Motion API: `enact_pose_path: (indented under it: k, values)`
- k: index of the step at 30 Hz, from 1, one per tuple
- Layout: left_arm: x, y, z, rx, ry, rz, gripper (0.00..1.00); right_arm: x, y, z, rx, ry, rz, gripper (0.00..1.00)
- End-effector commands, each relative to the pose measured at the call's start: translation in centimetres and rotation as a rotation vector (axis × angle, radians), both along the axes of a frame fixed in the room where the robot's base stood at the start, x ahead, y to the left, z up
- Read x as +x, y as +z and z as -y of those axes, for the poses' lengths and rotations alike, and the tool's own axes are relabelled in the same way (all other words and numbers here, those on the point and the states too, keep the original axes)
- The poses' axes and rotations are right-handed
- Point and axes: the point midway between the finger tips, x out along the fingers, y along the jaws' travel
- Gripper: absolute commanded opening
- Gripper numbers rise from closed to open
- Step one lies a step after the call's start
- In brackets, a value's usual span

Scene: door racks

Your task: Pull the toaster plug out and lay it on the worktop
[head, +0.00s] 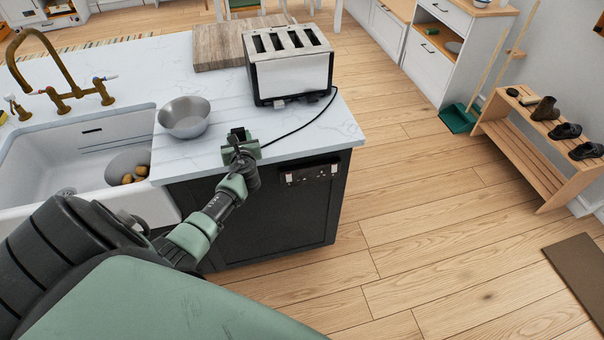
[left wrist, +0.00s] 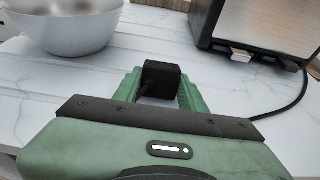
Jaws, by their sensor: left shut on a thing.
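The black toaster plug (left wrist: 161,80) is between the green fingers of my left gripper (left wrist: 158,88) in the left wrist view. In the head view my left gripper (head: 241,146) is over the front edge of the white marble worktop (head: 325,128), shut on the plug (head: 238,133). Whether the plug touches the worktop I cannot tell. The silver and black toaster (head: 290,75) stands behind it on the worktop. Its black cord (head: 303,124) runs from the toaster's right side to the gripper. A socket panel (head: 310,172) is on the dark cabinet front below. My right gripper is not in view.
A grey metal bowl (head: 184,120) stands just left of the gripper, also in the left wrist view (left wrist: 68,24). A sink (head: 75,150) with a brass tap (head: 45,70) is further left. A wooden board (head: 215,50) lies behind. The worktop right of the gripper is mostly clear.

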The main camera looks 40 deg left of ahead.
Motion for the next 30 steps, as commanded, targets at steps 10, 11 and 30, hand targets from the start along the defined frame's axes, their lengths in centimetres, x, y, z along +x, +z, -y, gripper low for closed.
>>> enact_pose_path:
  k: [10, 11, 30]
  values:
    - [0.0, 0.1, 0.0, 0.001, 0.000, 0.001, 0.66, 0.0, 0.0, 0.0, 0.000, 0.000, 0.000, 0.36]
    - [0.0, 0.1, 0.0, 0.001, 0.000, 0.001, 0.66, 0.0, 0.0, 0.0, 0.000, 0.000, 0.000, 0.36]
    - [-3.2, 1.5, 3.7, 0.000, -0.002, 0.000, 0.66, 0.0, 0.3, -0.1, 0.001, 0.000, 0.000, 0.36]
